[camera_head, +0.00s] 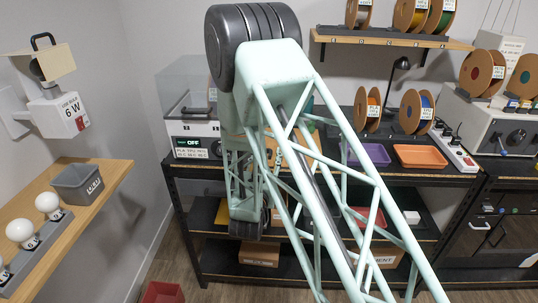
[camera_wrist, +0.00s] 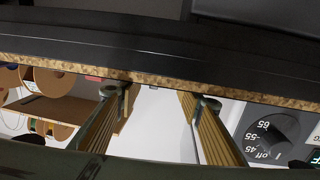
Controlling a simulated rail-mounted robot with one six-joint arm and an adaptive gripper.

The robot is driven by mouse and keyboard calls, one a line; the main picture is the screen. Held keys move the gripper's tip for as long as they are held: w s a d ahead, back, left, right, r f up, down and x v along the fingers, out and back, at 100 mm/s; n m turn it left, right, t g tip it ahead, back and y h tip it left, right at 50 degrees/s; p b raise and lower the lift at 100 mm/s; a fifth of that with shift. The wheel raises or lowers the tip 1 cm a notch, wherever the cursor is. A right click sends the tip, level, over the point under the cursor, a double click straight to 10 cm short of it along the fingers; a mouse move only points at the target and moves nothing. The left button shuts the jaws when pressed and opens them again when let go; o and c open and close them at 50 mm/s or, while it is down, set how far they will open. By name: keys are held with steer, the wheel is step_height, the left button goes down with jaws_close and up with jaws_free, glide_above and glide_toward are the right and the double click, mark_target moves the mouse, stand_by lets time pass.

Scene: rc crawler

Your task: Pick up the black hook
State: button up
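I cannot make out a black hook for certain in either view. A black loop-shaped piece (camera_head: 43,41) stands on top of the beige box on the left wall in the head view; I cannot tell if it is the hook. My gripper (camera_wrist: 155,94) is open in the wrist view, its two ribbed fingers apart with nothing seen between them. A dark board edge (camera_wrist: 160,80) crosses the view close to the fingertips; whether they touch is unclear. In the head view my arm hides the gripper.
A black shelf unit (camera_head: 430,178) holds a purple tray (camera_head: 365,155), an orange tray (camera_head: 420,156) and spools. A wooden shelf (camera_head: 90,225) at left carries bulbs and a grey bin (camera_head: 77,183). A red bin (camera_head: 162,293) is on the floor. A dial (camera_wrist: 268,137) shows at right.

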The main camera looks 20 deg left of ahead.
steer(key=shift+w+a, duration=0.2)
steer(key=shift+w, duration=0.75)
steer(key=shift+c, duration=0.2)
steer(key=c, duration=0.7)
